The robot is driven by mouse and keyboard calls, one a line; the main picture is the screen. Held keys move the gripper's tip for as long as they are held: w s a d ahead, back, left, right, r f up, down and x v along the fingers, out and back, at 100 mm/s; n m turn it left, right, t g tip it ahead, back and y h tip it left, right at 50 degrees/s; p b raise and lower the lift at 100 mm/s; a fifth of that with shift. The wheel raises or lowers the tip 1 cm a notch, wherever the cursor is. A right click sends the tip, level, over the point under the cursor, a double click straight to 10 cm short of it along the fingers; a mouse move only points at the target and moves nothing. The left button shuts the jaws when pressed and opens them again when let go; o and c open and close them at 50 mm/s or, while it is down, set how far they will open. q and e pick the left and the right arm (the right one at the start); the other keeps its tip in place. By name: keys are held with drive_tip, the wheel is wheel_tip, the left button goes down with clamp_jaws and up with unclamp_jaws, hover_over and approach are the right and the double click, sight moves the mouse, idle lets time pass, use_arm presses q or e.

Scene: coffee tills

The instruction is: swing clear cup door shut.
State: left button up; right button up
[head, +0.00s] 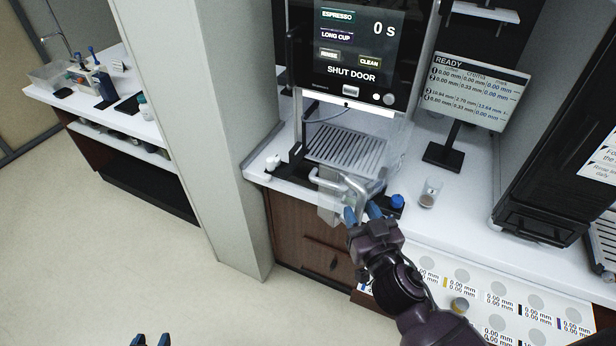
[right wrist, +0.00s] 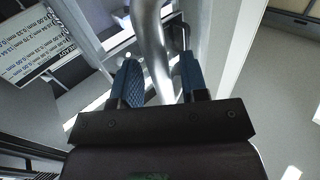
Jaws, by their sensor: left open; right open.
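The clear cup door (head: 329,204) stands open at the front of the coffee machine, jutting out past the counter edge. Its bent metal handle (head: 352,183) also shows in the right wrist view (right wrist: 151,45). My right gripper (head: 362,214) is at the handle. In the right wrist view its blue fingers (right wrist: 160,82) are open, one on either side of the metal bar; I cannot tell whether they touch it. My left gripper (head: 150,341) is open and empty at the bottom edge, far from the door. The machine's screen (head: 350,50) reads "SHUT DOOR".
A slotted drip tray (head: 346,150) lies inside the machine. A small glass (head: 430,192) and a blue-capped item (head: 397,201) stand on the counter to the right. A readout display (head: 474,91) stands behind them. A pale pillar (head: 190,100) rises at left; the floor (head: 120,250) is clear.

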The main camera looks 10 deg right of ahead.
sight(335, 205)
drive_tip(key=shift+w, duration=0.3)
drive_tip(key=shift+c, duration=0.6)
clamp_jaws()
drive_tip(key=shift+w+a+b, duration=0.2)
drive_tip(key=shift+w+a, duration=0.8)
drive_tip(key=shift+a, duration=0.2)
drive_tip(key=shift+w+a+b, duration=0.15)
drive_tip(key=shift+w+a, duration=0.85)
drive_tip(key=shift+a, duration=0.15)
drive_tip(key=shift+a, duration=0.1)
drive_tip(key=w+a+b, duration=0.1)
drive_tip(key=w+a, duration=0.2)
drive_tip(key=w, duration=0.2)
drive_tip(key=shift+a, duration=0.2)
drive_tip(key=w+a+b, duration=0.2)
drive_tip(key=w, duration=0.3)
drive_tip(key=shift+w, duration=0.4)
